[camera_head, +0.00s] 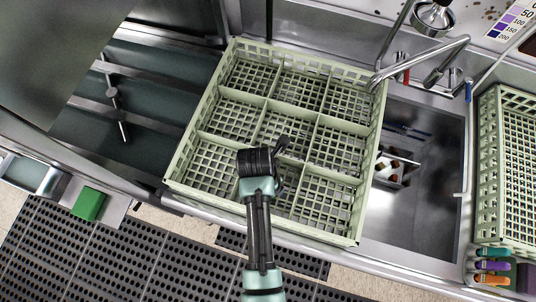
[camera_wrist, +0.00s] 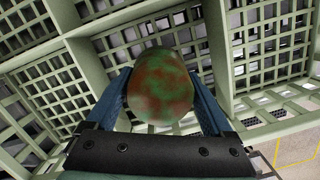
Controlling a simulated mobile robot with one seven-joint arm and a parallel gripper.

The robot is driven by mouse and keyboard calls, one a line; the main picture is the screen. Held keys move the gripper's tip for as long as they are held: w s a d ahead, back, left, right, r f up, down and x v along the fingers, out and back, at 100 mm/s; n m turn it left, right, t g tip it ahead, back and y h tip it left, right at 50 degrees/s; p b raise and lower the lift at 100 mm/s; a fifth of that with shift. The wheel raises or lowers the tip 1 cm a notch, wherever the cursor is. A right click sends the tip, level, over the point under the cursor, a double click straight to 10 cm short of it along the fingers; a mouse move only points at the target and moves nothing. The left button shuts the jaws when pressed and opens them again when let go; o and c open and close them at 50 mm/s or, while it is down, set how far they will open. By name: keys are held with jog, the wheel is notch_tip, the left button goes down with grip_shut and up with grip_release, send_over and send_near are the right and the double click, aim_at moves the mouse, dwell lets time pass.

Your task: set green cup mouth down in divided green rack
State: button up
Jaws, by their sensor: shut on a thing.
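The divided green rack (camera_head: 369,165) is pale green, with a lattice floor and walls that part it into several square compartments. All the compartments I can see in the head view look empty. My gripper (camera_head: 262,164) is over the rack's front middle part and hides some of it. In the wrist view, the blue fingers of my gripper (camera_wrist: 166,92) are shut on the green cup (camera_wrist: 160,82), a rounded body mottled green and rusty brown. Rack walls (camera_wrist: 215,50) surround it in that view. Whether the cup touches the rack floor, I cannot tell. The cup is hidden in the head view.
A steel sink (camera_head: 428,165) with small items in it lies right of the rack, under a faucet (camera_head: 430,60). Another pale green rack (camera_head: 489,140) stands at the far right, behind several coloured bottles (camera_head: 492,265). A green block (camera_head: 88,204) sits at the left front.

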jog(key=shift+f, duration=0.15)
jog(key=o, duration=1.1)
